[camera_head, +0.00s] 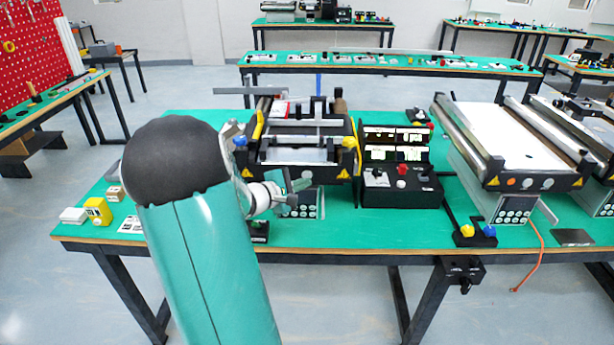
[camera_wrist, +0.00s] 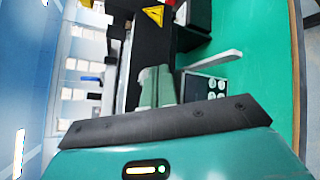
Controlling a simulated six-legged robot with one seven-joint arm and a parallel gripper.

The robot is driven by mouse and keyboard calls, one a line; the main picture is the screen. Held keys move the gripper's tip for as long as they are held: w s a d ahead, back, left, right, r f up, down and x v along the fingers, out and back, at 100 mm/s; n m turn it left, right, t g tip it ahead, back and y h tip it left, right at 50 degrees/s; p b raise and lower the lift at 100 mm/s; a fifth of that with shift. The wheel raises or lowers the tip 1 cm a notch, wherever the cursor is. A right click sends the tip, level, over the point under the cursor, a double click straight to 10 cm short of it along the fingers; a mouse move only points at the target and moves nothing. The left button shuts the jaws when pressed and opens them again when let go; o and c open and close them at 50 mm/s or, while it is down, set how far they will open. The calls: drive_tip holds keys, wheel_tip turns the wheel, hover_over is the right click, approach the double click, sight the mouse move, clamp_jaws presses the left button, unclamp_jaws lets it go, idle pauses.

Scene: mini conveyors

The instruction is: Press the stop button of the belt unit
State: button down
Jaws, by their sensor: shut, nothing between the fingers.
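The belt unit (camera_head: 300,155) is a small black-framed conveyor on the green table, with yellow warning triangles at its front corners. A grey panel with round buttons (camera_head: 310,203) hangs under its front rail. It also shows in the wrist view as a panel (camera_wrist: 208,88) right of my fingers. My gripper (camera_head: 301,184) is shut and empty, just in front of the front rail, and covers part of the rail and panel. In the wrist view my fingers (camera_wrist: 157,82) point towards the unit. I cannot make out which button is the stop button; contact cannot be told.
A black control box (camera_head: 400,192) with a red knob (camera_head: 402,169) stands right of the unit. A larger conveyor (camera_head: 515,140) is farther right. A yellow box (camera_head: 98,211) and small blocks lie at the left. The table's front strip is mostly clear.

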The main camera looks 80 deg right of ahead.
drive_tip(key=shift+d, duration=0.1)
drive_tip(key=shift+w+d, duration=0.1)
drive_tip(key=shift+d, duration=0.25)
drive_tip(key=shift+w+d, duration=0.1)
drive_tip(key=shift+d, duration=0.25)
idle(0.6)
idle(0.4)
drive_tip(key=shift+s+a, duration=0.2)
drive_tip(key=shift+a, duration=0.6)
drive_tip(key=a, duration=0.2)
drive_tip(key=s+a, duration=0.1)
drive_tip(key=a, duration=0.1)
drive_tip(key=shift+a, duration=0.4)
idle(0.5)
